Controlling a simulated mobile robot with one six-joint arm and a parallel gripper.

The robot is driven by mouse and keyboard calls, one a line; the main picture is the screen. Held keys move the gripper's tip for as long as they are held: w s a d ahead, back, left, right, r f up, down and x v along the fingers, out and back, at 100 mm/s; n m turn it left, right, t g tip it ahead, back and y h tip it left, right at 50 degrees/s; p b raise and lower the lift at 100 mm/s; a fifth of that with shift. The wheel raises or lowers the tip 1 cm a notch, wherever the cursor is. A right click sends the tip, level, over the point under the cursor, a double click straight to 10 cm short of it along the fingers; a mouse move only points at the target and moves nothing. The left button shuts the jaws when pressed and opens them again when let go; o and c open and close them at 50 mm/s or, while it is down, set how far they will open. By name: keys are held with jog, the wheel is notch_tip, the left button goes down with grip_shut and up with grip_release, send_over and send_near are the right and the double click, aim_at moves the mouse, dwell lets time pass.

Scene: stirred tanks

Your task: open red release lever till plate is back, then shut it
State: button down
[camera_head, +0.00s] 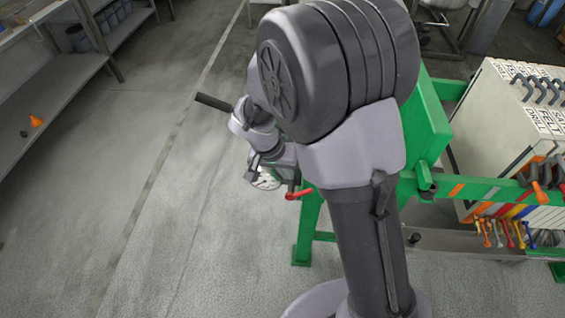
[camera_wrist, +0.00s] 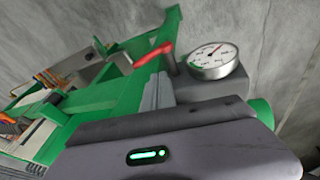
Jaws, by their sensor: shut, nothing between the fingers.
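The red release lever (camera_head: 299,194) sticks out below my wrist in the head view, beside a round white pressure gauge (camera_head: 265,181). In the wrist view the red lever (camera_wrist: 154,54) points to the left from its pivot, just left of the gauge (camera_wrist: 214,61). My gripper (camera_wrist: 158,90) is shut and empty, close to the lever. The lever lies just beyond the fingertips in the wrist view; I cannot tell whether they touch. The pale plates (camera_head: 510,135) stand in a pack at the right of the head view. My arm hides part of the green frame.
The green press frame (camera_head: 425,125) stands behind my arm. Orange, red and yellow handles (camera_head: 505,232) hang below the plate pack. A grey shelf (camera_head: 60,95) stands at the far left. The concrete floor between shelf and frame is clear.

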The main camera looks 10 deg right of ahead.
aim_at(298, 193)
jog(key=d+f, duration=0.1)
jog(key=f+b, duration=0.1)
jog(key=f, duration=0.1)
jog(key=d+f+b, duration=0.1)
jog(key=f, duration=0.1)
jog(key=shift+s+d+f, duration=0.2)
jog(key=shift+s+d, duration=0.1)
jog(key=shift+s, duration=0.1)
jog(key=shift+s+d+f, duration=0.15)
jog(key=shift+d+f, duration=0.05)
jog(key=shift+d, duration=0.05)
jog(key=d+y, duration=0.1)
jog(key=d+f+y+b, duration=0.1)
jog(key=shift+s+f+t+y, duration=0.25)
jog(key=shift+s+t+y, duration=0.05)
jog(key=shift+s+t, duration=0.1)
jog(key=shift+d+f+b, duration=0.25)
jog(key=shift+b, duration=0.5)
jog(key=shift+r, duration=0.25)
